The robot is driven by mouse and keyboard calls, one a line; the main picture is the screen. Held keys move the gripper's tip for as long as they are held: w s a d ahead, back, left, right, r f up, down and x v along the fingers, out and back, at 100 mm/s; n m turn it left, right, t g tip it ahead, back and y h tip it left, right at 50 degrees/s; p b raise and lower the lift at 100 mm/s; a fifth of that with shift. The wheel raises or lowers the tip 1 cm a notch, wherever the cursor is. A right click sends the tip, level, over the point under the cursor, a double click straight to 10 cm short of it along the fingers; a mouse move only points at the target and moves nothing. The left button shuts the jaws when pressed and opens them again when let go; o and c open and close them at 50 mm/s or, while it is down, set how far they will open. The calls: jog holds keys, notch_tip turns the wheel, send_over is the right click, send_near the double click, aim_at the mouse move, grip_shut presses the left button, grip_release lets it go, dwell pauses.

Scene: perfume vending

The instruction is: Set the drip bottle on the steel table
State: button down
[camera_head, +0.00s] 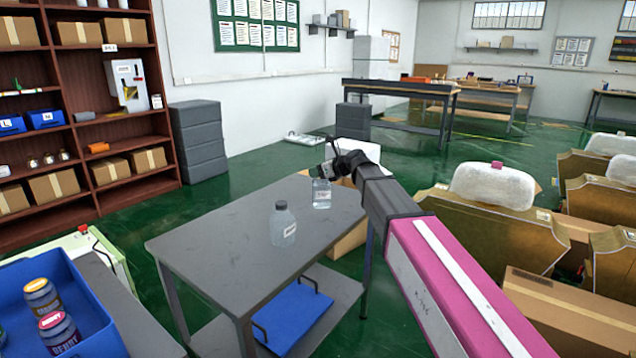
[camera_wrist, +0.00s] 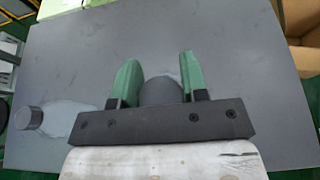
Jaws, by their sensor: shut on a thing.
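The drip bottle (camera_head: 321,194), clear with a pale label, is upright at the far right part of the grey steel table (camera_head: 215,245). My gripper (camera_head: 324,172) is above it and shut on its top. I cannot tell whether the bottle's base touches the table. In the wrist view, the green fingers of my gripper (camera_wrist: 159,65) stand on both sides of the dark round cap (camera_wrist: 160,91); the bottle's body is hidden there. A second clear bottle (camera_head: 283,226) with a grey cap stands on the table nearer the front; it also shows at the left of the wrist view (camera_wrist: 62,117).
A blue tray (camera_head: 293,314) lies on the table's lower shelf. A blue bin (camera_head: 85,300) with labelled jars stands at the front left. Cardboard boxes (camera_head: 570,310) fill the right side. The table's left part is bare.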

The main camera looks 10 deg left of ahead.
aim_at(318, 180)
jog(key=shift+f, duration=2.05)
jog(key=c, duration=0.6)
grip_release()
jog(key=shift+c, duration=0.2)
jog(key=v, duration=1.2)
jog(key=s+d+f+n+g+h, duration=0.1)
jog(key=s+d+f+n+h, duration=0.3)
jog(key=d+f, duration=0.45)
jog(key=s+d+f+n+g+h, duration=0.1)
jog(key=s+d+f+n+h, duration=0.1)
jog(key=d+f+n, duration=0.65)
jog(key=s+d+f+n+g+h, duration=0.3)
jog(key=s+d+f+n+h, duration=0.3)
jog(key=s+d+f+n, duration=0.4)
jog(key=s+d+f, duration=0.4)
jog(key=d+f, duration=0.2)
jog(key=d, duration=0.2)
jog(key=shift+s+h, duration=0.15)
jog(key=shift+h, duration=0.15)
